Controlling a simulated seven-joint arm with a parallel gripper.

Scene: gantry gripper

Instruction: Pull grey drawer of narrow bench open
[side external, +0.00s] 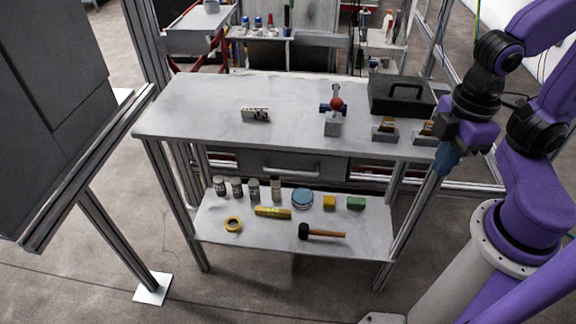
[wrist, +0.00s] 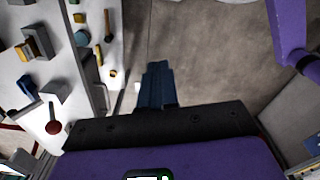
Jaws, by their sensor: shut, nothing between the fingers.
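The grey drawer (side external: 283,164) sits under the top of the narrow bench (side external: 210,115). Its front looks flush with the bench, and a light bar handle (side external: 290,170) runs across it. My gripper (side external: 446,162) is by the bench's right front corner, well to the right of the handle and apart from it. Its blue fingers point down and are shut with nothing between them. They also show shut in the wrist view (wrist: 157,85), above bare floor beside the bench.
The lower shelf (side external: 270,237) holds jars, a tape roll (side external: 233,224) and a mallet (side external: 322,233). A dark cabinet (side external: 50,100) stands at left. Floor before the bench is clear.

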